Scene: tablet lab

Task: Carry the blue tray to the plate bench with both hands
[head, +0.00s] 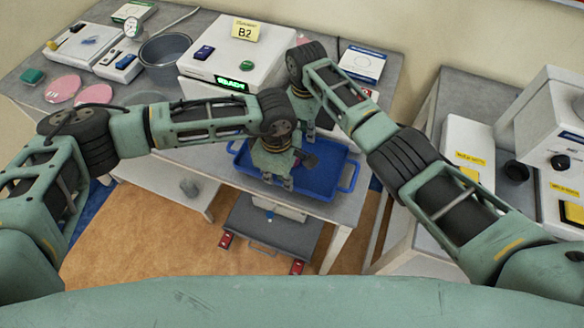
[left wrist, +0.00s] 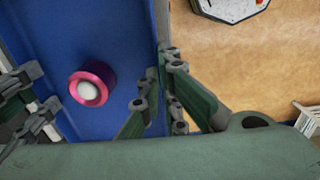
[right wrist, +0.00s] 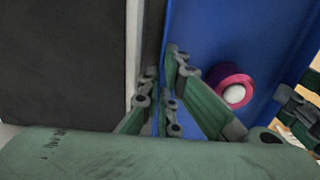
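The blue tray (head: 325,178) is at the front of the bench, partly hidden by my arms in the head view. I cannot tell whether it rests on the bench or is slightly raised. My left gripper (head: 277,182) is at its near side; in the left wrist view its fingers (left wrist: 160,95) straddle the tray's wall and look closed on it. My right gripper (head: 309,136) is at the far side; in the right wrist view its fingers (right wrist: 163,90) pinch the opposite wall. A pink round piece with a white centre (left wrist: 88,90) lies in the tray.
The bench (head: 207,163) bears a white B2 machine (head: 200,68), a grey bucket (head: 165,58) and pink discs (head: 62,89). Another bench with white devices (head: 468,147) stands right, across a gap. A dark low cart (head: 270,238) is below the tray. Orange floor (head: 130,230) is open in front.

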